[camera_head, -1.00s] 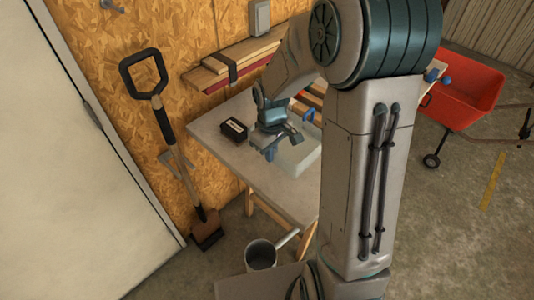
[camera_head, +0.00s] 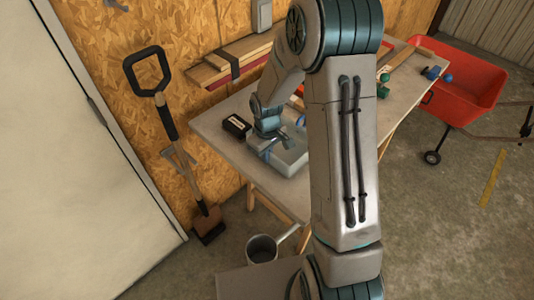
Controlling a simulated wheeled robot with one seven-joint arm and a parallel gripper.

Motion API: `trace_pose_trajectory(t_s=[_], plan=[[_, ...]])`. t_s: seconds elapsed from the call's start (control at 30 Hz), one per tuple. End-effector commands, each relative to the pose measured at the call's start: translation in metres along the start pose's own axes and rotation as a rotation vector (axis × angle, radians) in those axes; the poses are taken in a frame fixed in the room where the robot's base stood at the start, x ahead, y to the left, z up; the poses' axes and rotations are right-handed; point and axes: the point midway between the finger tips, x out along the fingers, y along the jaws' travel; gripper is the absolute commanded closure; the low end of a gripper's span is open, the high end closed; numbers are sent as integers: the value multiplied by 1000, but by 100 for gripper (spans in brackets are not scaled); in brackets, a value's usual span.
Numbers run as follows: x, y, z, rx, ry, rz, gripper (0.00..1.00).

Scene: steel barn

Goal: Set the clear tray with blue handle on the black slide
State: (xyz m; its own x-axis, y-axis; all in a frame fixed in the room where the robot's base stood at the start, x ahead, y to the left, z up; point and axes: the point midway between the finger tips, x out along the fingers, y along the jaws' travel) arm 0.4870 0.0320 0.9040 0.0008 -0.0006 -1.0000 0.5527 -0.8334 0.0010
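A pale, translucent tray (camera_head: 291,161) sits on the grey workbench (camera_head: 215,125), partly hidden behind my arm. A small blue part (camera_head: 301,120) shows at its far side; I cannot tell whether it is the tray's handle. My gripper (camera_head: 266,149) points down over the tray's left end. Whether it touches the tray, and whether its fingers are open or shut, is too small to tell. A small black block with a pale label (camera_head: 236,124) lies on the bench just left of my gripper. I cannot make out a black slide for certain.
Wood boards (camera_head: 235,62) lie along the wall behind the bench. Green and blue items (camera_head: 431,72) lie at the bench's right end. A red cart (camera_head: 465,88) stands at right, a shovel (camera_head: 170,130) leans at left, and a metal pot (camera_head: 262,248) stands below the bench.

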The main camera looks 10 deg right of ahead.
Motion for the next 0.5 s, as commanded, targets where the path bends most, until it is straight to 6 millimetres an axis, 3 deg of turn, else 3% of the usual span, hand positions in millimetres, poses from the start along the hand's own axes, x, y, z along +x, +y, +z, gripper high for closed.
trace_pose_trajectory(t_s=[0.13,0.2,0.23,0.5], plan=[[5,0,0,0,0,0,100],[3,0,0,0,0,0,77],[3,0,0,0,0,0,75],[2,0,0,0,0,0,75]])
